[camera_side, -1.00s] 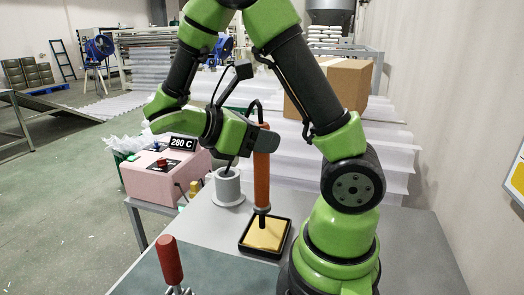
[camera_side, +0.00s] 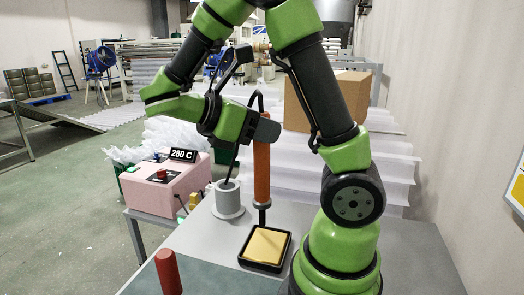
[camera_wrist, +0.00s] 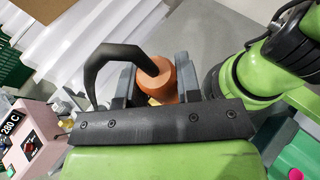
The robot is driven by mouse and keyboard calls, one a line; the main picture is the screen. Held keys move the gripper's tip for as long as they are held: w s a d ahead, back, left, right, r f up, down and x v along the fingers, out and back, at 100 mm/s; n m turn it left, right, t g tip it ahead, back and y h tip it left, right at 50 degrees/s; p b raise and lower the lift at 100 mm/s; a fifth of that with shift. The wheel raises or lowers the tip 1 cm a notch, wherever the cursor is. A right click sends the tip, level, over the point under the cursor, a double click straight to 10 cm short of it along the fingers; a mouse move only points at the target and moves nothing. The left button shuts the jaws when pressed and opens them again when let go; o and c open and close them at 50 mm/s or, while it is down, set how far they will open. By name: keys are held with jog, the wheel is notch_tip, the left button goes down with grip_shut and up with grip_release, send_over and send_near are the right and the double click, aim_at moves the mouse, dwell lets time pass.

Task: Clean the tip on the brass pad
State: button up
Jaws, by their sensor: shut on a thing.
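My gripper (camera_side: 262,132) is shut on the orange handle of a soldering-iron-like tool (camera_side: 262,175) and holds it upright, tip down. In the wrist view the orange handle (camera_wrist: 158,85) sits between the two grey fingers, with a thick black cable curving off its top. The yellow pad (camera_side: 265,245) lies in a black tray (camera_side: 246,262) on the grey table. The dark lower end of the tool shows at the tray's back edge and looks raised above the pad. The exact gap is hard to tell.
A grey cylindrical holder (camera_side: 228,197) stands left of the tool. A pink station (camera_side: 165,185) with a 280 C display (camera_side: 183,155) is further left. A red handle (camera_side: 168,271) stands at the front left. Corrugated sheets and a cardboard box (camera_side: 340,100) are behind.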

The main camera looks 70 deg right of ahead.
aim_at(263, 170)
jog(key=shift+r, duration=0.35)
jog(key=shift+f, duration=4.5)
jog(key=shift+d, duration=0.1)
